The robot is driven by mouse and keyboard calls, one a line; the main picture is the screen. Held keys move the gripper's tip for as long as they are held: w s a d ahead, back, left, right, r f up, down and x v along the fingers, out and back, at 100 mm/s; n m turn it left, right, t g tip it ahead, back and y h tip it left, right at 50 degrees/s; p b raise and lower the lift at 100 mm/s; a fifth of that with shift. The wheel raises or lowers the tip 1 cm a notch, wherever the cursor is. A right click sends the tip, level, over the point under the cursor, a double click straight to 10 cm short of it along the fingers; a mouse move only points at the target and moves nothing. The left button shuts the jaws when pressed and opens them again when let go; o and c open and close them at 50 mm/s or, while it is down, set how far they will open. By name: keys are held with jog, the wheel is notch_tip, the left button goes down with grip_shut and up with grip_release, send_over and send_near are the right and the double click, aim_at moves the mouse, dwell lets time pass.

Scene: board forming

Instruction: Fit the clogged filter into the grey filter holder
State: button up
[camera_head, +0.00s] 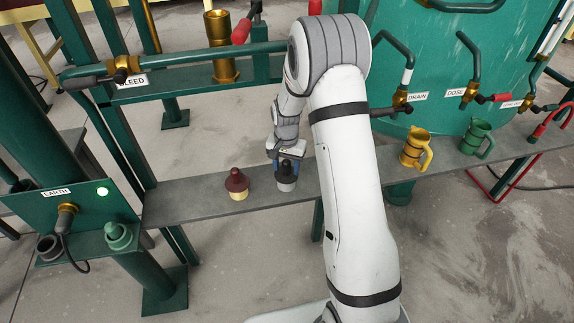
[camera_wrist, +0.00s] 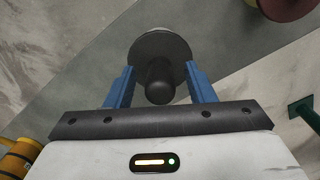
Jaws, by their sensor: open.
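A dark-knobbed piece with a pale lower part (camera_head: 286,184) stands upright on the grey shelf beam; I take it for the clogged filter, but no label shows. In the wrist view its black knob and round disc (camera_wrist: 158,82) lie between my blue fingers. My gripper (camera_head: 287,167) is over it from above, open, with one finger on either side of the knob (camera_wrist: 157,76); contact cannot be told. A grey round cup (camera_head: 48,246), probably the filter holder, is at the far left beside the green EARTH panel. Its inside is hard to see.
A red-brown-topped cream piece (camera_head: 237,185) stands close left of the dark one. A green knobbed piece (camera_head: 118,235) sits near the grey cup. A yellow mug (camera_head: 412,150) and a green mug (camera_head: 476,138) stand at right. Green pipes and posts (camera_head: 180,58) border the beam.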

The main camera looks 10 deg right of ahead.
notch_tip(320, 180, up, 8)
jog(key=shift+f, duration=0.1)
dwell(0.4)
jog(key=shift+s, duration=0.1)
jog(key=s+r+n+t+p, duration=0.1)
jog(key=s+r+n+p, duration=0.2)
jog(key=s+r, duration=1.05)
jog(key=s+r+n+p, duration=0.1)
jog(key=s+r, duration=0.2)
jog(key=s, duration=0.4)
jog(key=s+r+n+t+p, duration=0.1)
jog(key=s+r+n, duration=0.1)
jog(key=s+r, duration=0.2)
jog(key=s, duration=0.3)
jog(key=shift+s+d+r+t, duration=0.2)
jog(key=shift+s+t, duration=0.1)
jog(key=shift+s, duration=0.05)
